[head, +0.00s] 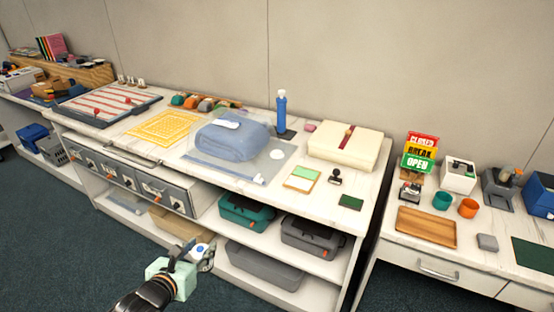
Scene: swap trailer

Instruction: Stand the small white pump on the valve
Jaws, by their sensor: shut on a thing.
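My gripper (203,258) is at the bottom of the head view, in front of the shelves and below the counter top. It is shut on a small white thing with a blue round spot, which looks like the small white pump (200,248); the fingers partly hide it. On the counter a folded blue blanket (228,142) lies in a clear bag (208,162). A pale round disc on the bag, right of the blanket, looks like the valve (277,154). My gripper is well apart from it, lower and to the left.
A blue bottle (281,112) stands behind the bag. A white clip (259,180) lies at the bag's front edge. A cream folded bundle (350,145) and a stamp (335,177) are to the right. A yellow mat (163,128) is to the left.

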